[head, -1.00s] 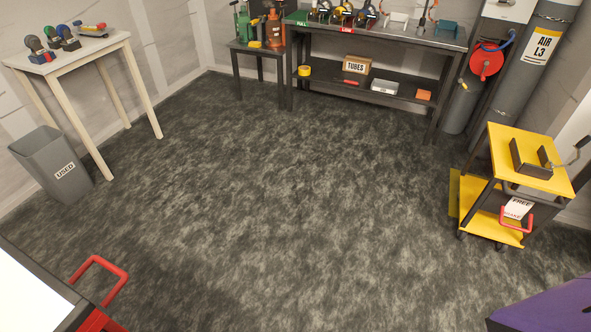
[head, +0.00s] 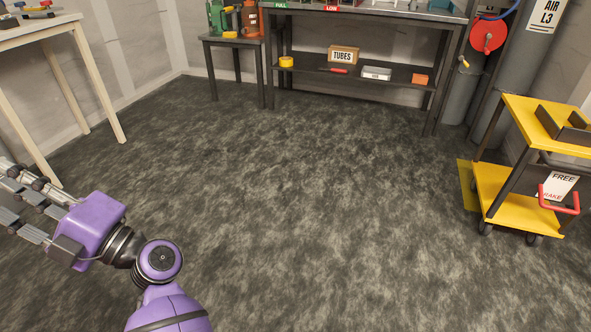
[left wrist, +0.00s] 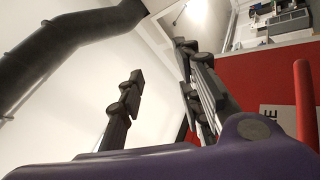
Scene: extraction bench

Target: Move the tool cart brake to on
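The yellow tool cart (head: 505,185) stands at the right in the head view, with an upper and a lower shelf. Its brake lever, a red U-shaped bar (head: 573,210), sits low at the near end. It crosses a white sign (head: 562,182) reading FREE above red lettering, partly covered by the bar. My left gripper (head: 15,190) is at the far left of the head view, far from the cart. Its fingers are spread and empty, and they also show in the left wrist view (left wrist: 155,85). My right gripper is out of view.
Dark floor (head: 300,220) is clear between me and the cart. A dark bench (head: 375,75) stands at the back, a gas cylinder (head: 475,85) behind the cart, a white table (head: 70,30) at left. The left wrist view shows a red panel (left wrist: 265,85) and red bar (left wrist: 303,105).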

